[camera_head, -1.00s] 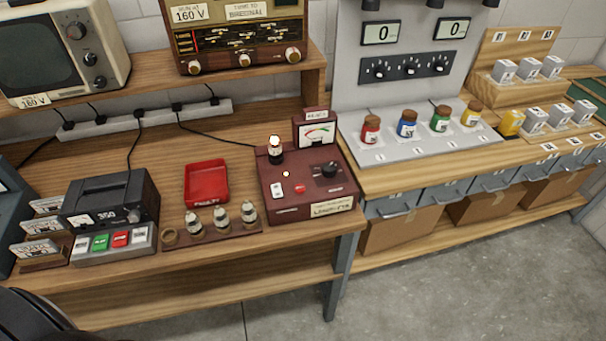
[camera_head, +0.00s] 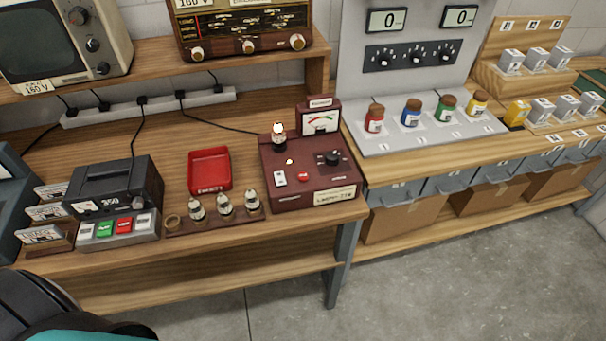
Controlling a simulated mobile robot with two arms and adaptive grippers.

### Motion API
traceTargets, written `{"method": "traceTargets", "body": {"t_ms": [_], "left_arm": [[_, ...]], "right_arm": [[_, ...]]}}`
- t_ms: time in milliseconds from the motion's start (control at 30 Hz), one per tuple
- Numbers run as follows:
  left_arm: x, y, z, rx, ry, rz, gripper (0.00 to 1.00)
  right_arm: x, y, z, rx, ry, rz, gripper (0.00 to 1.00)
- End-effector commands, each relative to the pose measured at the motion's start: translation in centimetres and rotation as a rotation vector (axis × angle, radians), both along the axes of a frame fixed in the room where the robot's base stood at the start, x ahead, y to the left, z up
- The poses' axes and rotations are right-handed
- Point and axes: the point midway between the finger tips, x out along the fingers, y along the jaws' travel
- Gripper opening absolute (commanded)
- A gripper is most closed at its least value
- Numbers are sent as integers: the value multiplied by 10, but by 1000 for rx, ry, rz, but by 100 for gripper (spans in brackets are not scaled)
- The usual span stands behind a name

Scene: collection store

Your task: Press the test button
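A maroon tester box (camera_head: 310,195) stands at the right end of the wooden bench. A round red button (camera_head: 303,176) sits on its top, between a white switch (camera_head: 280,179) and a black knob (camera_head: 333,157). A small pale lamp (camera_head: 289,161) is above the button. A bulb with a bright white top (camera_head: 278,135) stands upright in the box's back left corner. A meter (camera_head: 320,121) with a red and green scale rises behind. Its small labels are too blurred to read. Nothing touches the button. Neither of my grippers is in view; only a dark and teal part of me shows at lower left.
A red tray (camera_head: 209,171) and a rack (camera_head: 215,224) with several bulbs and one empty place are left of the tester. A black device with coloured keys (camera_head: 119,228) is farther left. Coloured jars stand on the right bench. The floor (camera_head: 440,280) in front is clear.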

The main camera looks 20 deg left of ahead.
Motion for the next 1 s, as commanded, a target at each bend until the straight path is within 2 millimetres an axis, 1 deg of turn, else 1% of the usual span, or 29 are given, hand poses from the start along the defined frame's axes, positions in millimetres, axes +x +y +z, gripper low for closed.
{"method": "traceTargets", "body": {"t_ms": [33, 67, 100, 1000], "left_arm": [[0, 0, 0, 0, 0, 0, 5], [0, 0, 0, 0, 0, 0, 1], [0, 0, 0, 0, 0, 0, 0], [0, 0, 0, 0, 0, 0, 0]], "right_arm": [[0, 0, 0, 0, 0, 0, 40], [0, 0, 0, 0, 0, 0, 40], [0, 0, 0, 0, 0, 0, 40], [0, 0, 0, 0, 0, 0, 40]]}}
